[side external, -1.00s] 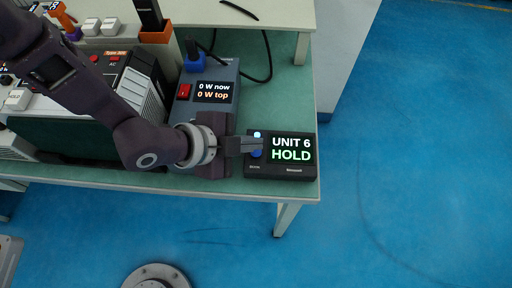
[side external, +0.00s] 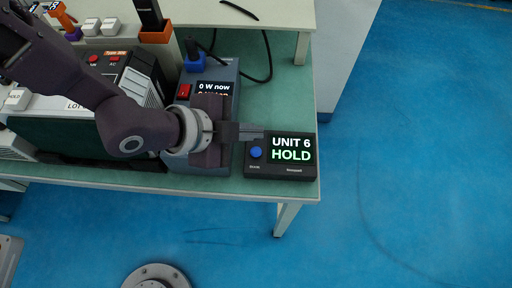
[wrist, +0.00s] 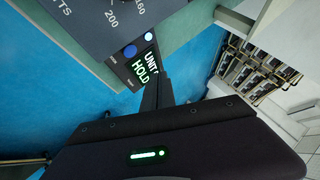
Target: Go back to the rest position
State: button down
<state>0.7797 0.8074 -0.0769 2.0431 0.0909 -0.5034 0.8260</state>
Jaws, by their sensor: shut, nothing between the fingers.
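My gripper (side external: 262,132) is shut and empty. In the side external view its fingers point right, over the upper left part of a small black box (side external: 282,172) whose screen reads "UNIT 6 HOLD". The box has a blue button (side external: 255,152) left of the screen, now uncovered; the fingers hide the spot above it. In the wrist view the gripper (wrist: 157,80) points toward the same box (wrist: 118,68), with the blue button (wrist: 130,51) and a pale button (wrist: 148,36) visible. I cannot tell the exact height of the fingertips above the box.
A grey power meter (side external: 222,72) with a red switch stands under and behind my wrist. A large tester (side external: 125,70) stands to its left. Black cable lies on the green bench top (side external: 290,95). Blue floor (side external: 420,170) is open to the right.

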dwell(0.3)
jog(key=w+a+r+n+t+y, duration=0.15)
jog(key=a+r+n, duration=0.35)
jog(key=a+r, duration=0.5)
jog(key=w+a+r+n+y, duration=0.1)
jog(key=a+r+n+y, duration=0.25)
jog(key=a+r, duration=0.7)
jog(key=s+a+n+g+y, duration=0.1)
jog(key=s+a+n+y, duration=0.1)
jog(key=s+a+n, duration=0.9)
jog(key=s+a+r, duration=0.1)
jog(key=s+a, duration=0.6)
